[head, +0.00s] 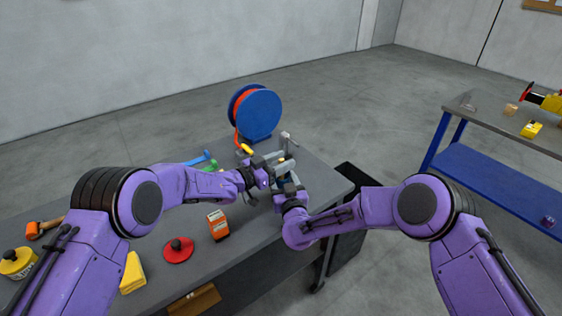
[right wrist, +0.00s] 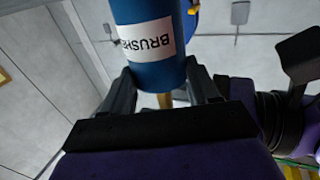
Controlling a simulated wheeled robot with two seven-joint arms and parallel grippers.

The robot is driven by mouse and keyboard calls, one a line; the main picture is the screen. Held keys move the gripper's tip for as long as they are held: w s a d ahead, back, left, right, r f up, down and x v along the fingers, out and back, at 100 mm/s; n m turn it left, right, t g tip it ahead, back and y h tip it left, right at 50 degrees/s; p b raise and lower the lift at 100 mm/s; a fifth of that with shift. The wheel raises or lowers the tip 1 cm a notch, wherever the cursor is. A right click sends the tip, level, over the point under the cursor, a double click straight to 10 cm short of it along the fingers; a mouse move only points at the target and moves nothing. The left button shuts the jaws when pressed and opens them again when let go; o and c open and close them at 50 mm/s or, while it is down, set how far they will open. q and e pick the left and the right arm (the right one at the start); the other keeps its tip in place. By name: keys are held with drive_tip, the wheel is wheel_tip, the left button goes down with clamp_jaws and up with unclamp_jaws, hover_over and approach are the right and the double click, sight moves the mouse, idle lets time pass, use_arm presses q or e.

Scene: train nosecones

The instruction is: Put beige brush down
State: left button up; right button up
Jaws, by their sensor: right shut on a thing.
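A blue cylindrical can (right wrist: 152,72) with a white label reading "BRUSHE…" upside down sits between the fingers of my right gripper (right wrist: 160,80). The fingers press on its two sides. A beige stick (right wrist: 165,101), which looks like part of the beige brush, shows past the can's lower edge in the right wrist view; its other end is hidden. In the head view my right gripper (head: 290,190) is over the right end of the grey table (head: 262,222). My left gripper (head: 254,182) is right beside it; its fingers are too small and overlapped to judge.
A blue reel with orange hose (head: 258,113) stands at the table's back. An orange box (head: 218,224), a red disc with a black knob (head: 178,249) and yellow items lie toward the left. A blue-legged cart (head: 505,180) stands at right. The table's right edge is close.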

use_arm(q)
drive_tip(key=shift+r, duration=0.2)
drive_tip(key=v, duration=0.7)
drive_tip(key=shift+a, duration=0.2)
use_arm(e)
drive_tip(key=o, duration=1.2)
drive_tip(key=shift+c, duration=0.2)
use_arm(q)
drive_tip(key=shift+s, duration=0.15)
